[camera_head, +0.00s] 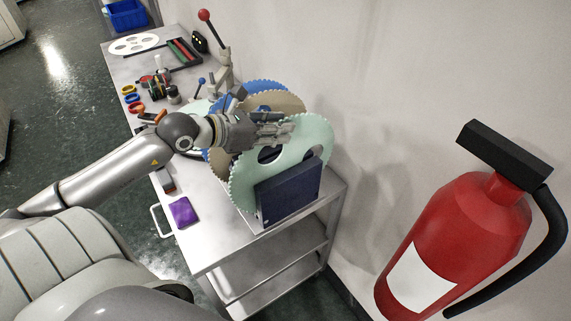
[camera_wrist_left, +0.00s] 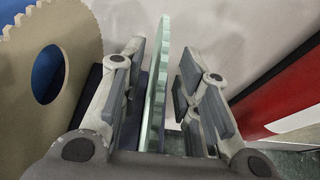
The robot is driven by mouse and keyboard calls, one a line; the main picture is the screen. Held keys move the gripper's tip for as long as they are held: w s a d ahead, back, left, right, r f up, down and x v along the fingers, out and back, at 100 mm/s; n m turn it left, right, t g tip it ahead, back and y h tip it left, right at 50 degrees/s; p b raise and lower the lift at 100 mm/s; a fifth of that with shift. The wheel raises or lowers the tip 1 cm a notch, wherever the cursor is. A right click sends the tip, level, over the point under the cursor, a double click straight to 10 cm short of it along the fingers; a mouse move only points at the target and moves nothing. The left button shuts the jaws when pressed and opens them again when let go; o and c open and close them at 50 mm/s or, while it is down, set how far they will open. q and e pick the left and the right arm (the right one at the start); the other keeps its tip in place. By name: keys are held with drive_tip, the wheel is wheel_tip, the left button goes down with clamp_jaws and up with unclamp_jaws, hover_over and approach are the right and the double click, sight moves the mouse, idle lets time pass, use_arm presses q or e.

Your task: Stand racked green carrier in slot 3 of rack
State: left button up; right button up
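The pale green toothed carrier (camera_head: 318,139) stands upright, its lower part hidden behind the near end of the dark blue rack (camera_head: 287,192). A tan carrier (camera_head: 289,101) and a blue carrier (camera_head: 262,86) stand behind it, partly covered by my arm. My left gripper (camera_head: 284,131) is at the green carrier's upper part. In the left wrist view the green carrier (camera_wrist_left: 158,80) is edge-on between the two open fingers (camera_wrist_left: 160,85), with a gap visible on the right side. The tan carrier (camera_wrist_left: 75,60) is to the left. The slot numbers cannot be read. My right gripper is out of view.
The rack stands on a metal cart (camera_head: 212,247) against a pale wall. A purple item (camera_head: 184,212) lies near its front edge. Small tools, a white disc (camera_head: 134,44) and a red-knobbed lever (camera_head: 205,16) are farther back. A red fire extinguisher (camera_head: 455,235) is at right.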

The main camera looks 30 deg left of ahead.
use_arm(q)
drive_tip(key=shift+p+x, duration=0.3)
drive_tip(key=shift+x, duration=1.05)
clamp_jaws()
drive_tip(key=shift+r, duration=0.15)
